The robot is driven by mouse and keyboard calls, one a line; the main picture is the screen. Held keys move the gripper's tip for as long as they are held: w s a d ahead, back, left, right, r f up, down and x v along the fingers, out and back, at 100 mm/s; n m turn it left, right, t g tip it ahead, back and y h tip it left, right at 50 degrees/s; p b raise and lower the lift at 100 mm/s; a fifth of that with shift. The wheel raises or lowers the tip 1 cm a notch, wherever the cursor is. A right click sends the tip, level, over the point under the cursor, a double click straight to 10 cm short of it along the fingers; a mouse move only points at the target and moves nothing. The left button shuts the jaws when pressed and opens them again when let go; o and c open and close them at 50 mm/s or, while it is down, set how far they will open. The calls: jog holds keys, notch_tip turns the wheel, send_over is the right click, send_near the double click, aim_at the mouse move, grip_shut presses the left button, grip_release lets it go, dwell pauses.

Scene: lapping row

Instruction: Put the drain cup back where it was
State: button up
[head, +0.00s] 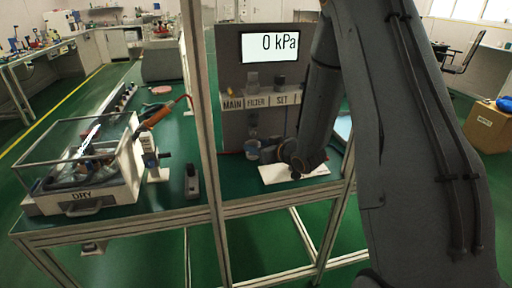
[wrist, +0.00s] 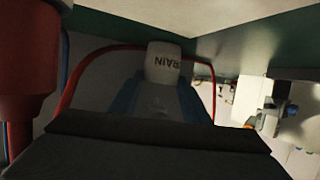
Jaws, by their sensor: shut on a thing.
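The drain cup (wrist: 163,62) is a small pale cup. It shows in the wrist view with the letters "RAIN" upside down on it. My gripper (wrist: 158,95) is shut on it, with bluish fingers on either side. In the head view my gripper (head: 264,154) is low in front of the grey panel (head: 230,75), below the FILTER label (head: 257,102). A small pale and bluish shape there may be the cup or a fingertip. My wrist partly covers that area, and I cannot tell whether the cup touches the panel fittings.
The panel display (head: 270,47) reads 0 kPa. A white pad (head: 300,172) lies on the green bench under my wrist. A clear-lidded box marked DRY (head: 82,195) stands at left. A frame post (head: 205,120) rises at the bench front. Red tubing (wrist: 80,75) arches nearby in the wrist view.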

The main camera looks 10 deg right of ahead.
jog(key=shift+f, duration=0.1)
jog(key=o, duration=1)
jog(key=shift+s+r, duration=0.1)
jog(key=shift+r, duration=0.15)
jog(key=v, duration=1.2)
jog(key=shift+b, duration=0.3)
jog(key=shift+d, duration=0.1)
